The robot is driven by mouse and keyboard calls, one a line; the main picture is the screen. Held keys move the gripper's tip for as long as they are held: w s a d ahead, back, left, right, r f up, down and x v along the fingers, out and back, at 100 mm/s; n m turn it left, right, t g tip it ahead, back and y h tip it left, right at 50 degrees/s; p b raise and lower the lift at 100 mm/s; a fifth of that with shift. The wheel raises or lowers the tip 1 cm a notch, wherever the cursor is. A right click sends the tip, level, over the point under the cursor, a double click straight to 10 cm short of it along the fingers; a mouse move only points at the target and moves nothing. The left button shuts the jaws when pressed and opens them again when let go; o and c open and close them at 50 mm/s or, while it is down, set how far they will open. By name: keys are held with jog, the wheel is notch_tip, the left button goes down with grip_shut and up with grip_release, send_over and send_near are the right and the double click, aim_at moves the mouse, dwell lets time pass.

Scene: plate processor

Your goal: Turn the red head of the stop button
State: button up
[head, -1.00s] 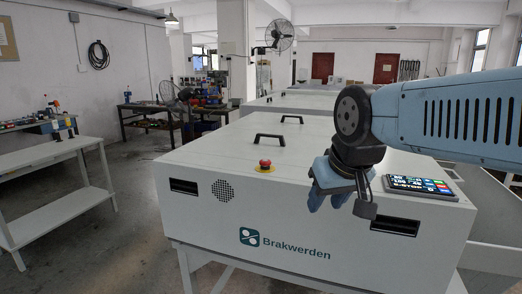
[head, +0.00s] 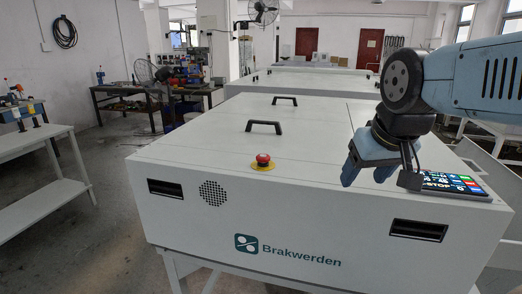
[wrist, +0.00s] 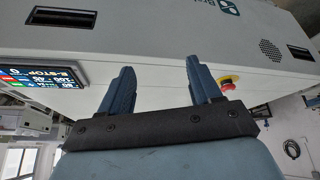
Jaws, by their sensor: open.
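The stop button has a red head (head: 263,158) on a yellow base (head: 263,166). It stands on the white machine's top near the front edge.
The white machine (head: 330,215) bears black handles (head: 264,127) behind the button. A display panel (head: 450,183), showing E-STOP, lies close to my gripper on the right. The machine's top around the button is clear. A white table (head: 35,141) stands at the left.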

jog(key=shift+o, duration=0.3)
jog(key=w+r, duration=0.1)
jog(key=w+n, duration=0.1)
jog(key=w+r+n, duration=0.1)
jog(key=shift+w+a+r+g, duration=0.3)
jog(key=shift+w+g, duration=0.05)
jog(key=shift+g, duration=0.05)
notch_tip(320, 180, up, 5)
jog(key=n+g, duration=0.5)
jog(key=n, duration=0.7)
send_over(265, 155)
jog(key=shift+m, duration=0.3)
notch_tip(265, 155, down, 13)
jog(key=shift+w+f, duration=0.1)
jog(key=shift+c, duration=0.5)
